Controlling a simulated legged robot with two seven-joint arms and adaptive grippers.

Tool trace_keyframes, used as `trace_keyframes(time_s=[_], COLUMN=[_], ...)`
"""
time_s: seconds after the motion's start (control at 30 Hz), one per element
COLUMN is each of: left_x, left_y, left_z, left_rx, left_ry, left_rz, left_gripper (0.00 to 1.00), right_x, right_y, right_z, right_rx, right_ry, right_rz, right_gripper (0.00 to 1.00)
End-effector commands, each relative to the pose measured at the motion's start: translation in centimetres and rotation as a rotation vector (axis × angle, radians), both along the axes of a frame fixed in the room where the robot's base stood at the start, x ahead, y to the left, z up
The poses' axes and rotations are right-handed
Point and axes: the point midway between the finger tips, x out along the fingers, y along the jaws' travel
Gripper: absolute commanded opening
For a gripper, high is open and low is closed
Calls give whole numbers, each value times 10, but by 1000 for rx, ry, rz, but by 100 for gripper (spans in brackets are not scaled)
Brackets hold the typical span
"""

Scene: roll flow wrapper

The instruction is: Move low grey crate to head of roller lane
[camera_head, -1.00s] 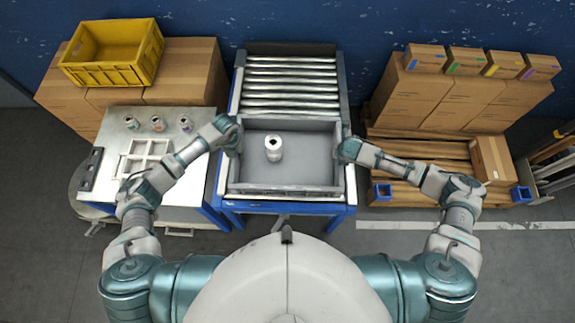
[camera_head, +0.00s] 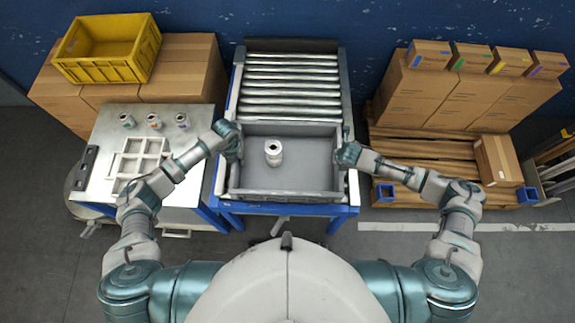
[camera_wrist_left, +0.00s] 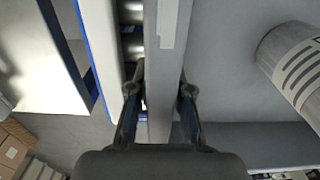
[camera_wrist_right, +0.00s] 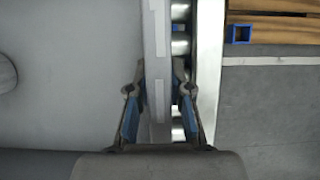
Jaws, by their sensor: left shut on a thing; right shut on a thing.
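The low grey crate (camera_head: 312,178) sits at the near end of the roller lane (camera_head: 290,88), with bare rollers beyond its far wall. One white can (camera_head: 273,153) stands inside it, left of the middle. My left gripper (camera_head: 236,146) is shut on the crate's left wall, which runs between its fingers in the left wrist view (camera_wrist_left: 160,95). My right gripper (camera_head: 344,152) is shut on the right wall, seen between the fingers in the right wrist view (camera_wrist_right: 158,85). Whether the crate touches the rollers is hidden.
A steel table (camera_head: 97,185) at the left holds a white divided tray (camera_head: 138,160) and several small cans. A yellow crate (camera_head: 108,48) rests on cartons at the back left. Cartons and a wooden pallet (camera_head: 425,150) stand at the right.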

Motion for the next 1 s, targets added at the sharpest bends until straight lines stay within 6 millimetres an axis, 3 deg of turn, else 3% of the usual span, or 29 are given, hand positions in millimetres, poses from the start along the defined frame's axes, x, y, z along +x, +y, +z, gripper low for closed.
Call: trace_keyframes(time_s=[0.07, 0.1, 0.17, 0.37, 0.57, 0.87, 1.0], left_x=[-1, -1, 0, 0, 0, 0, 1], left_y=[0, 0, 0, 0, 0, 0, 0], left_z=[-9, -6, -5, -4, -5, -4, 7], left_rx=[-1, 0, 0, 0, 0, 0, -1], left_ry=[2, 2, 1, 2, 2, 2, 0], left_rz=[0, 0, 0, 0, 0, 0, 0], left_gripper=[0, 29, 44, 44, 86, 86, 86], right_x=[0, -1, 0, 0, 0, 0, 0], right_y=[0, 0, 0, 0, 0, 0, 0], right_z=[-9, -6, -5, -5, -5, -5, -5], right_rx=[0, 0, 0, 0, 0, 0, 0], right_ry=[2, 2, 1, 2, 2, 2, 2], right_rz=[0, 0, 0, 0, 0, 0, 0], right_gripper=[0, 29, 44, 44, 44, 44, 44])
